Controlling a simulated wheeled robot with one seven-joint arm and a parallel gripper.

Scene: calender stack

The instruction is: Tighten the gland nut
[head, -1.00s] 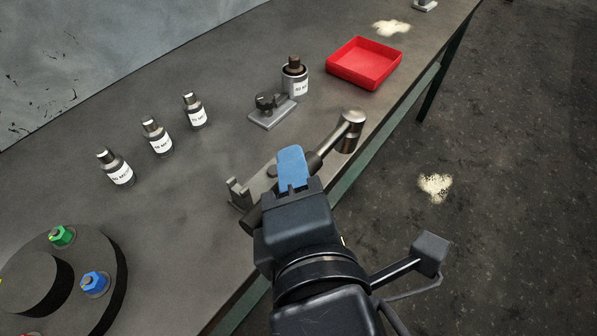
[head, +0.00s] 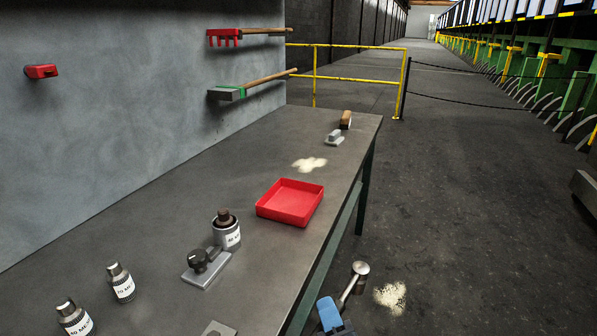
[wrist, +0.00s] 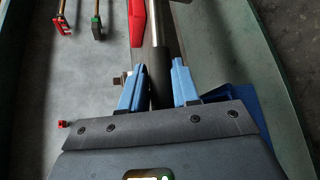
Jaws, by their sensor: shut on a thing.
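My gripper (head: 332,318) shows at the bottom of the head view, with only its blue fingertips in sight. In the wrist view its blue fingers (wrist: 159,90) are shut around the dark handle (wrist: 159,62) of a tool. The tool's shaft and round metal head (head: 359,268) reach up and away from the gripper, past the bench's front edge with floor behind it in the picture. I cannot make out a gland nut in the views now.
On the bench (head: 150,235) stand labelled metal cylinders (head: 121,282), a dark-knobbed fixture (head: 206,265) beside a brown-topped cylinder (head: 227,232), and a red tray (head: 290,203). Long-handled tools (head: 240,92) hang on the wall.

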